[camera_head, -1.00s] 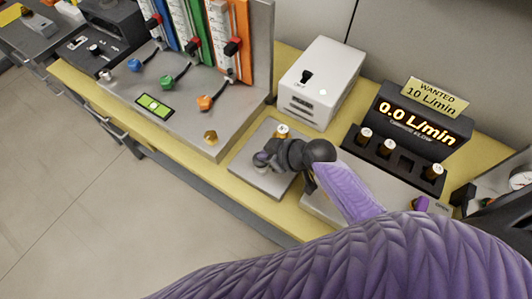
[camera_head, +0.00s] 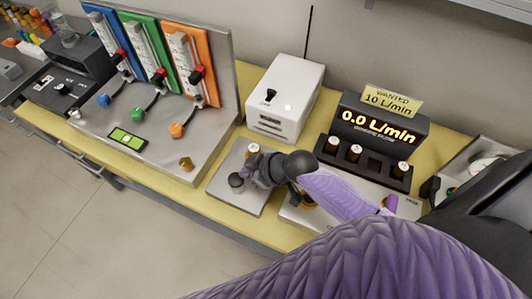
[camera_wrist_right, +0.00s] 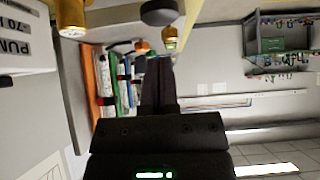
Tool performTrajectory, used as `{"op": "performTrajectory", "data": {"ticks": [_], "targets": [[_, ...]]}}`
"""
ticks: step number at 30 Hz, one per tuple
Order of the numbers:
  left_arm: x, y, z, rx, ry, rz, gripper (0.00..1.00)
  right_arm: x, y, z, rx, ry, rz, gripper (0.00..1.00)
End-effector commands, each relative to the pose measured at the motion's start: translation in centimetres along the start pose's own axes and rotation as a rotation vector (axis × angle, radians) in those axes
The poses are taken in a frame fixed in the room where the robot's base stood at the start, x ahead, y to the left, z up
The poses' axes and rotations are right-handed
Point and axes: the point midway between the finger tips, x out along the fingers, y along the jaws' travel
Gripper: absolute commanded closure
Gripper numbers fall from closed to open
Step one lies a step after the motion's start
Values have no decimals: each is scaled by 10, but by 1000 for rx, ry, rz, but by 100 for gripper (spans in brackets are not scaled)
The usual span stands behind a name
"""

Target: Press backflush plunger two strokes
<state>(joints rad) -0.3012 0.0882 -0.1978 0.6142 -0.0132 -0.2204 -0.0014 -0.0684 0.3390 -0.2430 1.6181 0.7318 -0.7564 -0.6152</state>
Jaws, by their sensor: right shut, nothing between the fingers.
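A dark round knob (camera_head: 236,180), likely the backflush plunger, stands on a grey metal plate (camera_head: 250,202) at the bench front. It shows at the top of the right wrist view (camera_wrist_right: 162,12). My right gripper (camera_head: 246,179) is shut and empty, right beside the knob in the head view. In the wrist view its dark fingers (camera_wrist_right: 160,62) end just below the knob; I cannot tell whether they touch it. The knob's stem is mostly hidden. A brass fitting with a pale top (camera_head: 253,149) stands behind on the same plate. My left gripper is not in view.
A white pump box (camera_head: 286,95) stands behind the plate. The flow panel (camera_head: 150,135) with coloured columns is to the left. A black display (camera_head: 380,128) reading 0.0 L/min and a rack of several brown vials (camera_head: 354,153) are to the right.

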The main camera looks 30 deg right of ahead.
Motion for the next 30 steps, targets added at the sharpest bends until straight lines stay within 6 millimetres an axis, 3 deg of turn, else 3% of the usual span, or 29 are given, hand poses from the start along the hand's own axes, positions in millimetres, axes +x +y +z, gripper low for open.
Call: {"op": "performTrajectory", "data": {"ticks": [3,10,30], "targets": [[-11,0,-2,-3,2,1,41,-30,0,-1,-4,0,2,100],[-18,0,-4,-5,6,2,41,-64,1,0,-1,2,2,100],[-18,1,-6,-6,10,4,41,-69,0,0,0,4,1,100]]}}
